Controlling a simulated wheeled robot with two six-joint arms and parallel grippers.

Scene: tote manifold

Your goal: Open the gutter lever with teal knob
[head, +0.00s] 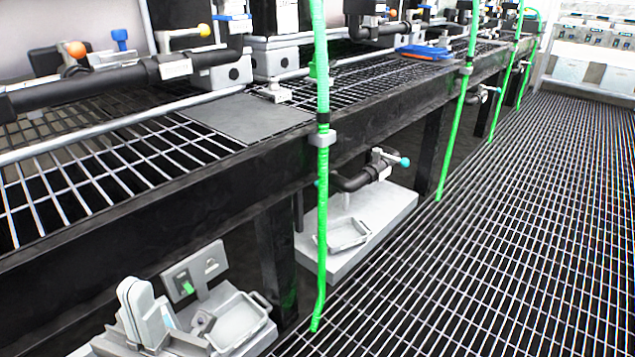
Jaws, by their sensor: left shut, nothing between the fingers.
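A lever with a teal knob (404,162) is on a black elbow pipe (352,181) below the bench edge, right of the nearest green hose. Its white arm is short, and the knob points right. My right gripper is not in view.
A pale tray (343,234) sits on a low block (385,222) under the pipe. Open grating floor (520,230) lies right.

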